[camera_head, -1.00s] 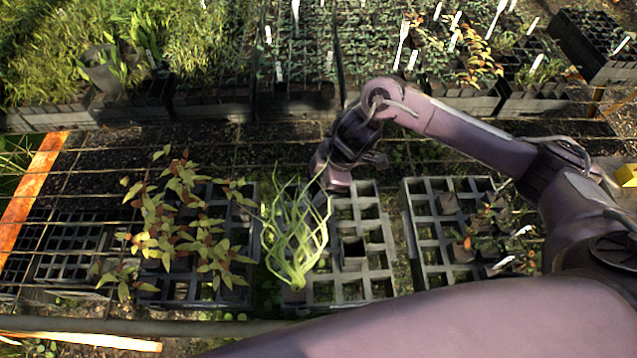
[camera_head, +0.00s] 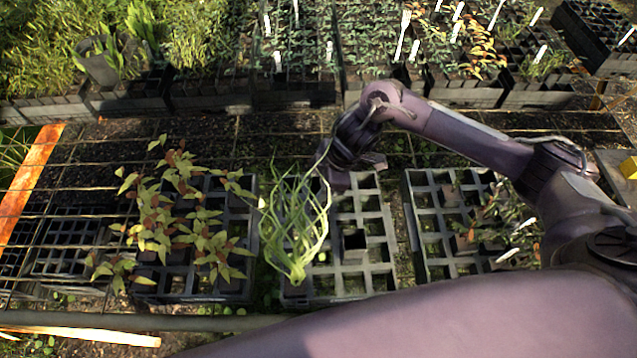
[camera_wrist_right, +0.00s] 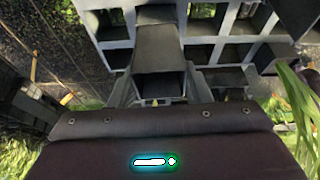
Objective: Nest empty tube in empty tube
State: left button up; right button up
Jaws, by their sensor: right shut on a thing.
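My right gripper (camera_head: 336,182) is over the back left part of the middle grey tray (camera_head: 372,283), beside the tall green plant. In the right wrist view its jaws (camera_wrist_right: 160,95) are shut on a dark square tube (camera_wrist_right: 158,82), seen close with its walls between the fingers. The held tube is mostly hidden by the gripper in the head view. Another dark empty tube (camera_head: 354,240) stands in a cell of the middle tray. I cannot tell whether the held tube touches anything below it. My left gripper is not in view.
The stringy green plant (camera_head: 296,225) stands at the tray's left side, close to my gripper. A leafy plant tray (camera_head: 190,285) is on the left, and another tray (camera_head: 425,222) with small plants is on the right. Planted trays (camera_head: 290,95) line the back.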

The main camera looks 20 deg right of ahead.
jog(key=shift+f, duration=0.15)
dwell(0.3)
jog(key=o, duration=1.3)
jog(key=shift+c, duration=0.2)
jog(key=b+v, duration=0.1)
jog(key=v, duration=0.6)
jog(key=shift+r, duration=0.35)
jog(key=shift+s+d, duration=0.1)
jog(key=shift+d, duration=0.05)
